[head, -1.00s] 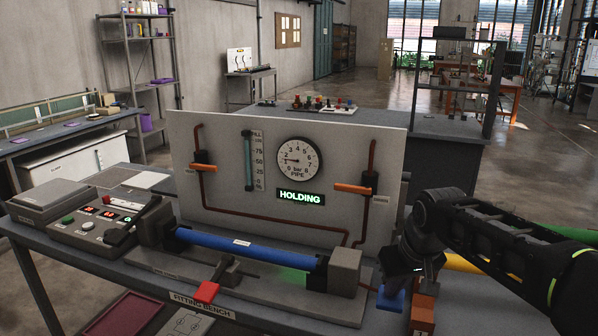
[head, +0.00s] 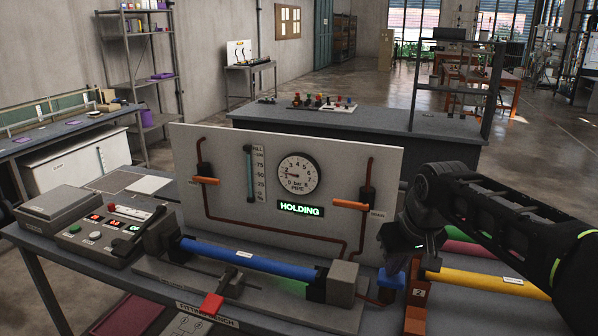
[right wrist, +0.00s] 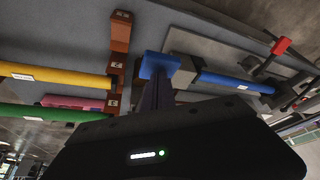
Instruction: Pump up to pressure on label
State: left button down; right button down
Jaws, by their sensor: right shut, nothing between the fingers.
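The round pipe gauge (head: 298,173) is on the upright panel (head: 230,200). Its needle points to the left, at the low numbers. The display (head: 300,210) below reads HOLDING. A blue pipe (head: 215,247) lies clamped on the fitting bench; its white label (head: 244,254) is too small to read. My right gripper (head: 396,260) is shut and empty, just above a blue block (head: 390,279) right of the pipe's end clamp (head: 342,282). In the right wrist view the fingers (right wrist: 157,90) reach the blue block (right wrist: 158,65); contact is unclear. My left gripper is out of view.
Orange valve levers (head: 205,181) sit on both sides of the panel. A control box (head: 100,230) with lit readouts stands at left. A red clamp handle (head: 211,306) is in front. Yellow (head: 490,282), green and pink pipes lie in a brown rack (head: 416,292) at right.

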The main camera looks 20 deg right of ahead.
notch_tip(320, 180, down, 11)
jog(key=b, duration=0.9)
notch_tip(320, 180, up, 10)
jog(key=p, duration=0.8)
jog(key=shift+r, duration=0.15)
jog(key=shift+r+p, duration=0.45)
jog(key=shift+f, duration=0.25)
